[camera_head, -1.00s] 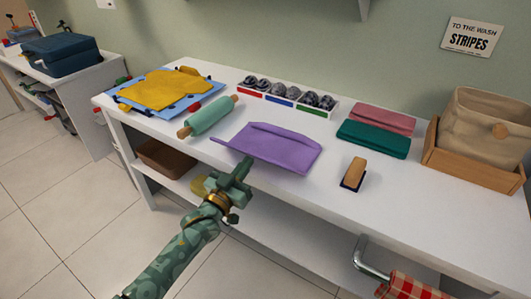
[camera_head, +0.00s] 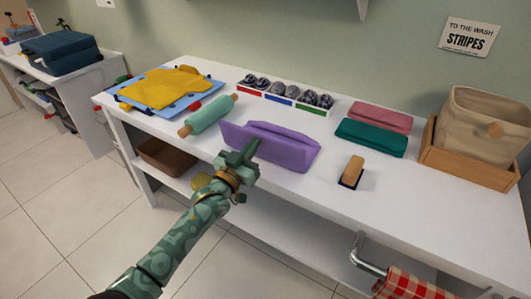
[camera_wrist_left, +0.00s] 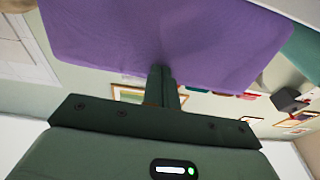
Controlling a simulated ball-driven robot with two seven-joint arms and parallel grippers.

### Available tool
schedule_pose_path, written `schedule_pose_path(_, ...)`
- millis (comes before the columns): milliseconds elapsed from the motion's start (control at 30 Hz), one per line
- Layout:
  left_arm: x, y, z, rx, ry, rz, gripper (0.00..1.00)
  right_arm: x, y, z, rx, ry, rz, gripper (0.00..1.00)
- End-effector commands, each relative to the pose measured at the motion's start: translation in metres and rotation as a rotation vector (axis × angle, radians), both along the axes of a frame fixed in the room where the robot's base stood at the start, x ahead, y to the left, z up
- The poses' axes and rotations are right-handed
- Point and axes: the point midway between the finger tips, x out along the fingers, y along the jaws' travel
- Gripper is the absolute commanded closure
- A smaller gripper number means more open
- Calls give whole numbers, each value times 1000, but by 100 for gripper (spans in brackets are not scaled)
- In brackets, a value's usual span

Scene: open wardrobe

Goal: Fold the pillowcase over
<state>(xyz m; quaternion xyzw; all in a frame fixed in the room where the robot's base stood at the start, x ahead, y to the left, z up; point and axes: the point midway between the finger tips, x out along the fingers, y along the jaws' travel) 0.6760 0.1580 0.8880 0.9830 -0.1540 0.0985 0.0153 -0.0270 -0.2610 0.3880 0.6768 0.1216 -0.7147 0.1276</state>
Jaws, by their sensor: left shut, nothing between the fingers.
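The purple pillowcase (camera_head: 270,148) lies on the white table near its front edge. Its front side is lifted and bowed upward, and a raised ridge runs along its back part. My left gripper (camera_head: 245,153) is shut and empty at the pillowcase's front left, at the table's front edge. In the left wrist view the closed fingertips (camera_wrist_left: 160,72) are against the pillowcase's face (camera_wrist_left: 165,40), which spreads across the top of the picture. Whether they press into the cloth is hard to tell. My right gripper is not in view.
A teal rolling pin (camera_head: 208,115) lies to the left and a wooden-handled brush (camera_head: 352,171) to the right. Folded green cloth (camera_head: 371,137) and pink cloth (camera_head: 380,117), a divided sock tray (camera_head: 285,104) and a wooden crate (camera_head: 470,166) stand behind. A metal rail (camera_head: 366,262) sticks out in front.

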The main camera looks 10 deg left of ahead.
Motion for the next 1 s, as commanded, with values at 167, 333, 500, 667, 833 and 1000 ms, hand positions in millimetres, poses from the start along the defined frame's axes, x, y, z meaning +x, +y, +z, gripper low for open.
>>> schedule_pose_path(167, 10, -3, 4, 0, 0, 0, 100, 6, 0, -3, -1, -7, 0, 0)
schedule_pose_path(333, 17, -5, 5, 0, 0, 0, 100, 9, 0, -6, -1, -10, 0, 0)
schedule_pose_path(500, 25, -8, 7, 0, 0, 0, 100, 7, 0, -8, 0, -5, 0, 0)
schedule_pose_path(667, 34, -11, 7, -1, 1, 0, 100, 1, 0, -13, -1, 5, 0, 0)
schedule_pose_path(833, 42, -13, 6, -1, 1, 0, 100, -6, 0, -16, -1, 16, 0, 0)
schedule_pose_path(1000, 51, -16, 5, 0, 2, 0, 100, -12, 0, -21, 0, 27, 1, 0)
